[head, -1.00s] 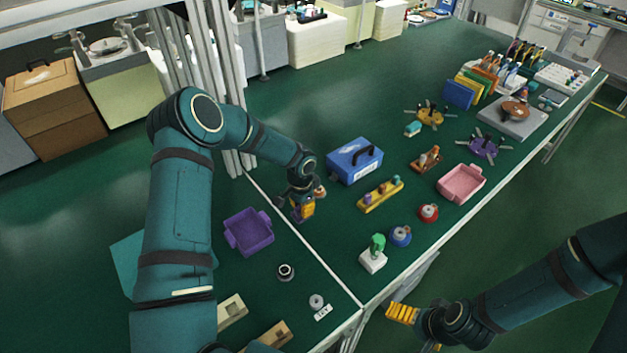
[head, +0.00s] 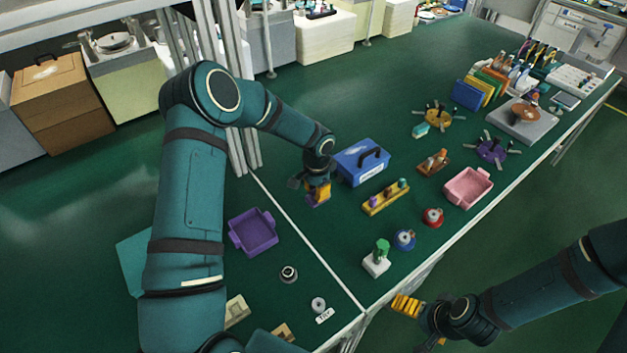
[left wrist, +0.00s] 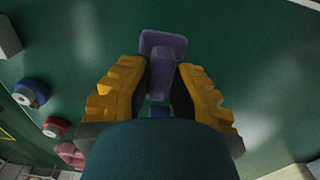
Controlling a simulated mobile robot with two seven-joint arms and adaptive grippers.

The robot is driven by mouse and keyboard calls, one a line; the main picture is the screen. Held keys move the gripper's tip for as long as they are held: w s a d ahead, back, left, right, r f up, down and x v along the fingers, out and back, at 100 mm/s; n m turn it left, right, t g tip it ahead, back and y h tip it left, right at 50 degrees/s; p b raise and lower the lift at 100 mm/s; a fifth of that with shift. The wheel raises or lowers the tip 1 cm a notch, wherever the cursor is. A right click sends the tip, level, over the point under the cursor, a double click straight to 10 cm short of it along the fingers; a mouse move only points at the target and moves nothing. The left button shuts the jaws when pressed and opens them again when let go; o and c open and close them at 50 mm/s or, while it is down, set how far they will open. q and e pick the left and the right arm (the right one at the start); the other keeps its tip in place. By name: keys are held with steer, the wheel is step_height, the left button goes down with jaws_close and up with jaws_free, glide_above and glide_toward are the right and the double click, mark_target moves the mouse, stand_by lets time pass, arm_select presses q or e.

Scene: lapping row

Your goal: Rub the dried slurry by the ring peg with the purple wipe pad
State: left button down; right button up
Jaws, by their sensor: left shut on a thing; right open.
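My left gripper (head: 318,190) is shut on the purple wipe pad (left wrist: 162,50). In the left wrist view the pad sticks out beyond the yellow fingers (left wrist: 166,82). In the head view the pad (head: 317,201) is partly hidden by the gripper, just left of the blue case, over or on the green bench; I cannot tell if it touches. My right gripper (head: 421,322) is open and empty, off the bench's front edge. I cannot make out the dried slurry or say surely which thing is the ring peg.
A blue case (head: 361,163) stands right of the left gripper, with a yellow peg block (head: 386,197) in front. A purple bin (head: 254,232) lies left. A white block with a green top (head: 376,264), a blue round piece (head: 404,240) and a red one (head: 433,217) stand near the front edge.

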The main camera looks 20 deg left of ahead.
arm_select(q)
steer(key=shift+r+p, duration=0.45)
steer(key=shift+r, duration=0.75)
steer(key=shift+s, duration=0.1)
